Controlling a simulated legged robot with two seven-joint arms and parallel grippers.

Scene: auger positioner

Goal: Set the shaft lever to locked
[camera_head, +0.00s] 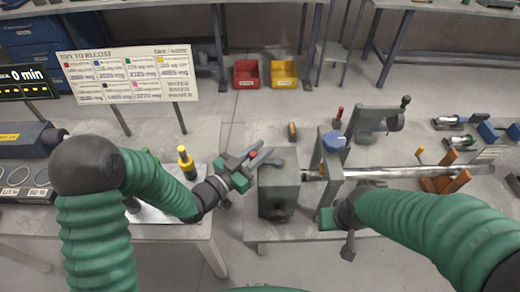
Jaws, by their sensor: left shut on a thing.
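My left gripper (246,166) reaches in from the left and is shut on a small part with a red tip (253,154), just left of the grey block. I cannot tell whether this part is the shaft lever. The grey block (278,190) stands at the table's left edge, and a long metal shaft (400,172) runs right from it through a grey upright plate. My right gripper (345,213) is low beside the plate, in front of the shaft; its fingers are too unclear to read. No lock marking is legible.
A red-handled tool (338,116) and a grey clamp-like fixture (378,122) stand behind the shaft. Orange supports (455,178) sit at its right end. A yellow-topped bottle (186,162) is on the left table. A floor gap separates the two tables.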

